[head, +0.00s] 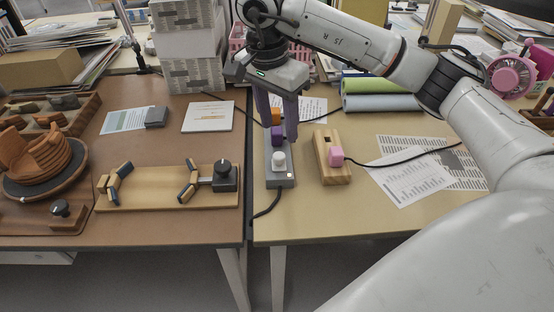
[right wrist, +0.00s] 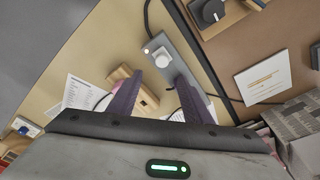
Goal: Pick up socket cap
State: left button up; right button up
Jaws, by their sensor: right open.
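My right gripper (head: 279,130) hangs open, pointing down, over the far half of a grey socket strip (head: 289,181); its purple fingers also show in the right wrist view (right wrist: 158,78). On the strip, a white round cap (head: 279,161) sits near the front end, and it also shows in the right wrist view (right wrist: 164,54). In the wrist view the fingers hide the far part of the strip. My left gripper is not visible.
A wooden block (head: 328,172) holding a pink plug (head: 337,154) with a black cable stands right of the strip. Papers (head: 411,176) lie farther right. A wooden board (head: 150,202) with a dark knob lies left. Rolled mats (head: 381,102) lie behind.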

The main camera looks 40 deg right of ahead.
aim_at(279, 155)
notch_tip(279, 155, down, 9)
jog(key=shift+w+d+r, duration=0.1)
jog(key=shift+w+d, duration=0.05)
jog(key=shift+c, duration=0.3)
jog(key=c, duration=1.1)
